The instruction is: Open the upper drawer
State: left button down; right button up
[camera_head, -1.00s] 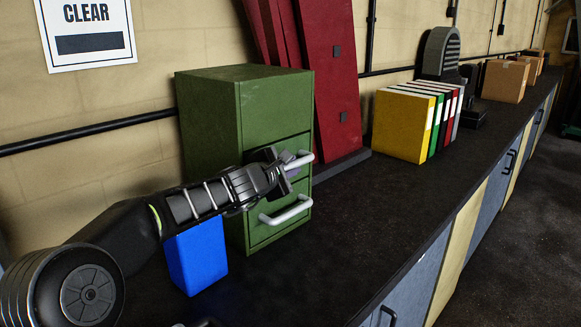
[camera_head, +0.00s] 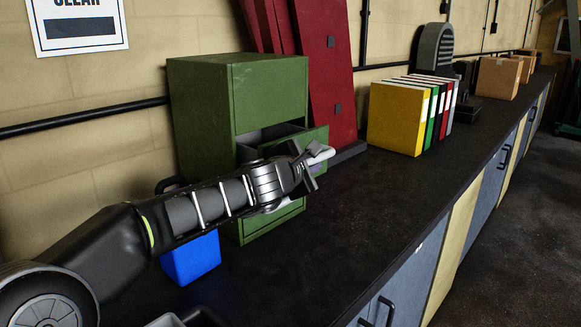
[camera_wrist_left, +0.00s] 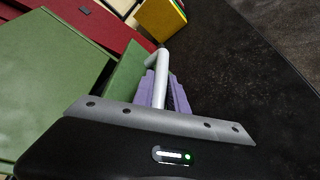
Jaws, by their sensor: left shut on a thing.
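A green two-drawer cabinet (camera_head: 209,110) stands on the dark worktop against the wall. Its upper drawer (camera_head: 319,139) is pulled partly out, and its open interior shows behind the front. My left gripper (camera_head: 316,161) is shut on the upper drawer's pale handle (camera_head: 322,152). In the left wrist view the purple finger pads of my left gripper (camera_wrist_left: 163,92) hold the handle bar (camera_wrist_left: 162,62) beside the green drawer front (camera_wrist_left: 123,78). The lower drawer (camera_head: 272,219) is closed and partly hidden by my arm. My right gripper is not in view.
A blue box (camera_head: 191,258) stands beside the cabinet, below my left arm. Yellow, green and red binders (camera_head: 397,118) stand farther right, with cardboard boxes (camera_head: 499,77) beyond. The worktop (camera_head: 352,205) in front of the drawer is clear.

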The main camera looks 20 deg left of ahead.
pick_arm(q)
jog(key=d, duration=0.1)
jog(key=s+d, duration=0.1)
jog(key=d, duration=0.3)
jog(key=shift+s+b, duration=0.3)
jog(key=shift+s, duration=0.05)
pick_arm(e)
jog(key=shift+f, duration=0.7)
pick_arm(q)
jog(key=c, duration=1.3)
grip_release()
jog(key=shift+a, duration=0.1)
jog(key=p+v, duration=0.1)
jog(key=v, duration=0.6)
jog(key=shift+s, duration=0.4)
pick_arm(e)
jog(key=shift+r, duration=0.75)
